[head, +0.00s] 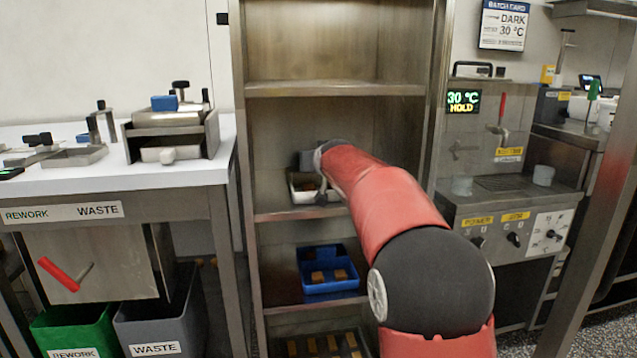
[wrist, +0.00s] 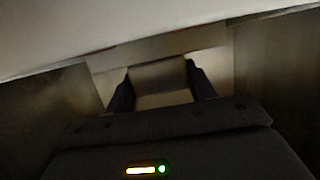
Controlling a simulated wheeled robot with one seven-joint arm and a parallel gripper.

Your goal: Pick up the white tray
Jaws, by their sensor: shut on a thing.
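The white tray (head: 299,197) is at the middle shelf of the steel rack in the head view, with brownish pieces partly visible inside. My arm reaches into the rack and covers its right part. My gripper (wrist: 160,88) is at the tray and shut on it. In the wrist view its two dark fingers stand on either side of a dim, pale part; the grip itself is dark and blurred. I cannot tell whether the tray is touching the shelf.
A blue tray (head: 331,286) with brown blocks sits on the shelf below. The rack's uprights (head: 240,180) stand close on both sides of my arm. A white-topped bench (head: 210,178) is at left, and a control machine (head: 510,205) at right.

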